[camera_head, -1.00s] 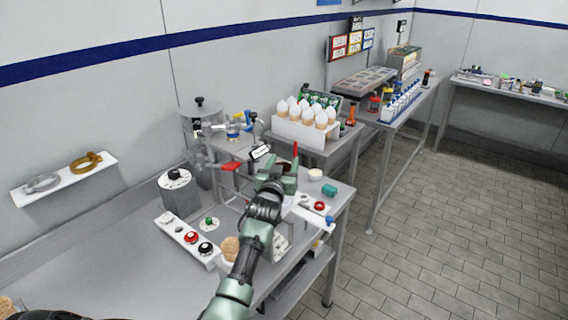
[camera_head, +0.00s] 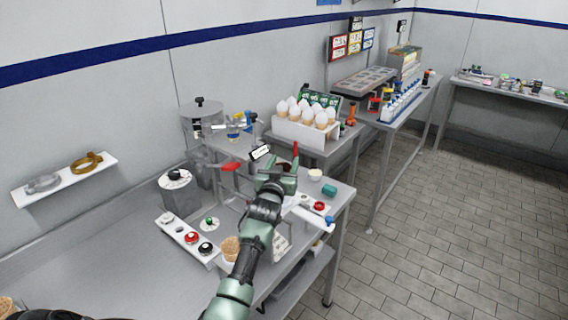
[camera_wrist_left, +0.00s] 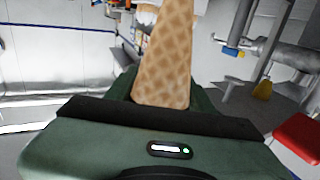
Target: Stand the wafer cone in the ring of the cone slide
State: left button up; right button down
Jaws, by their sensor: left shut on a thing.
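My left gripper (camera_head: 282,172) reaches over the middle of the work table in the head view. The wrist view shows it shut on the wafer cone (camera_wrist_left: 165,62), a tan cone with a waffle pattern. In the head view I cannot make out the held cone behind the gripper. My right gripper is not in view.
A machine with a red lever (camera_head: 231,166) stands left of my gripper. A white strip with knobs (camera_head: 178,231) lies nearer on the table (camera_head: 105,275). A white rack (camera_head: 303,135) holds several white-topped cones behind.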

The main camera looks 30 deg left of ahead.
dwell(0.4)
pick_arm(q)
jog(key=shift+f+b, duration=2)
jog(key=shift+f, duration=0.7)
jog(key=o, duration=0.9)
jog(key=shift+f, duration=0.1)
jog(key=shift+s+f, duration=0.1)
